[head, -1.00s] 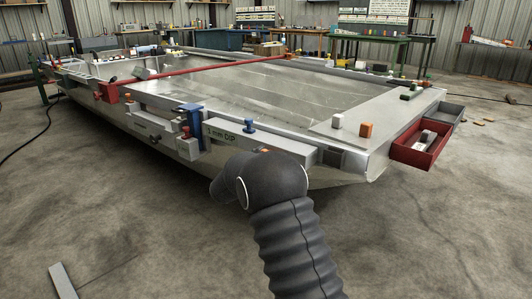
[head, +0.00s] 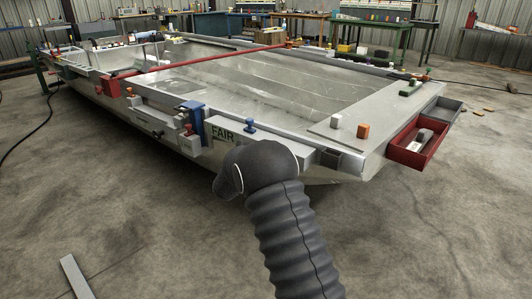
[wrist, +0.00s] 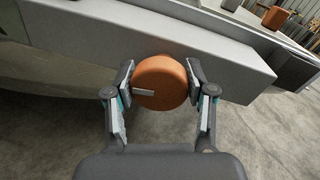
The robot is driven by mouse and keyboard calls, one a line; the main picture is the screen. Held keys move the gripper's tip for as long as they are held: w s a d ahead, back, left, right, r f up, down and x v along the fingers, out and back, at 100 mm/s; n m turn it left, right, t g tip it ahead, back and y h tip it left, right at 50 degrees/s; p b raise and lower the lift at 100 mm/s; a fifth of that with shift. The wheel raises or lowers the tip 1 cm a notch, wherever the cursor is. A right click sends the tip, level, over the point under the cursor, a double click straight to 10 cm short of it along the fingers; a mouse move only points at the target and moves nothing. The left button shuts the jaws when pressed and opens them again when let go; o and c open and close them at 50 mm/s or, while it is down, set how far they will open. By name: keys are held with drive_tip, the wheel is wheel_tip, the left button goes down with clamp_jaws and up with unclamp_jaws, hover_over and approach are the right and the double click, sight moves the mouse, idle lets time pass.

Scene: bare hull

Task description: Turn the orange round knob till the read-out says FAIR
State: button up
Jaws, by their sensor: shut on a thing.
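The orange round knob (wrist: 162,83) is in the middle of the wrist view, on the front face of a grey rail (wrist: 120,30). A pale pointer mark on it points left in that view. My gripper (wrist: 160,86) is shut on the knob, one finger on each side. My arm hides the knob and gripper there.
The rail runs along the edge of a metal hull (head: 260,90). A blue clamp (head: 193,117) and a blue knob (head: 250,125) are near the read-out. A red open drawer (head: 417,146) juts out at the right. The concrete floor in front is mostly clear.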

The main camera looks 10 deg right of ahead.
drive_tip(key=shift+w+a+r+n, duration=0.15)
drive_tip(key=shift+a+n, duration=0.1)
drive_tip(key=shift+n, duration=0.35)
drive_tip(key=o, duration=1.2)
drive_tip(key=shift+c, duration=0.2)
drive_tip(key=shift+d, duration=0.15)
drive_tip(key=v, duration=1.2)
